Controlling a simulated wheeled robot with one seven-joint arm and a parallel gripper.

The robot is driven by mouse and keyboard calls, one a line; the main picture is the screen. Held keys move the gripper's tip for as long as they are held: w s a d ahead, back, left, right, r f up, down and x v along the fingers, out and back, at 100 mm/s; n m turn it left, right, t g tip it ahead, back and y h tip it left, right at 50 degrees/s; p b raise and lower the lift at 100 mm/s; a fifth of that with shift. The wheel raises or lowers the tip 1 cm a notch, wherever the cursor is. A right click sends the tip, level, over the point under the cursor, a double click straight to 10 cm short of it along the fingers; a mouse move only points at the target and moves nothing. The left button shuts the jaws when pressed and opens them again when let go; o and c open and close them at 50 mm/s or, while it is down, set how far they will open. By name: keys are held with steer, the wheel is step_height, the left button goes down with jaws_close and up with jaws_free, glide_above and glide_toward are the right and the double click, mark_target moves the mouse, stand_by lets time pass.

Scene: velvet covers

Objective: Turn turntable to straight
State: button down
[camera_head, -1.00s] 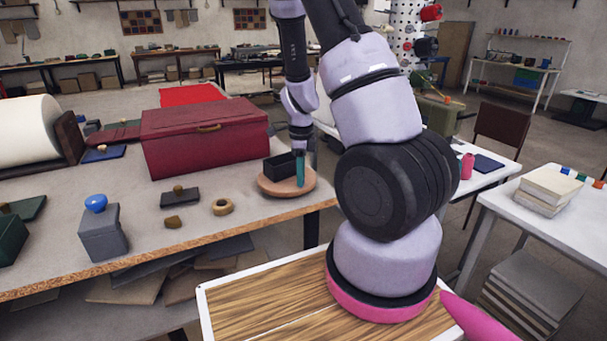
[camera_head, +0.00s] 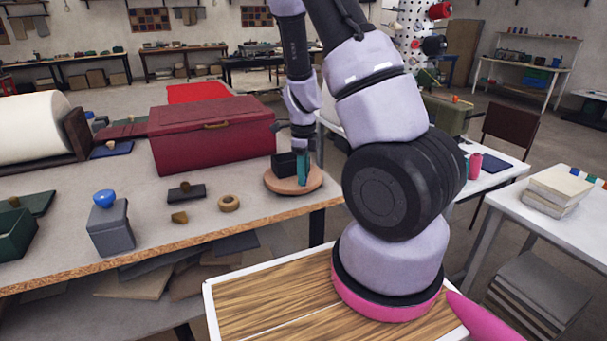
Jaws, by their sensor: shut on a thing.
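The turntable (camera_head: 283,188) is a round, wooden-coloured disc near the right end of the long worktable. A black box-like block (camera_head: 284,164) stands on its left part. A teal upright piece (camera_head: 303,174) stands on its right part. My gripper (camera_head: 302,156) reaches down from above and is shut on the upper part of the teal piece. The fingertips are small and partly hidden, so the exact contact is hard to see.
A dark red chest (camera_head: 212,140) stands close behind and left of the turntable. A tan ring (camera_head: 229,203), a dark block (camera_head: 186,193) and a grey box with a blue knob (camera_head: 110,230) lie to the left. The table's front edge is close.

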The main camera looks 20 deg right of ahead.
steer(key=shift+w, duration=0.1)
steer(key=c, duration=0.7)
jaws_free()
step_height(320, 180, up, 11)
steer(key=shift+f, duration=0.1)
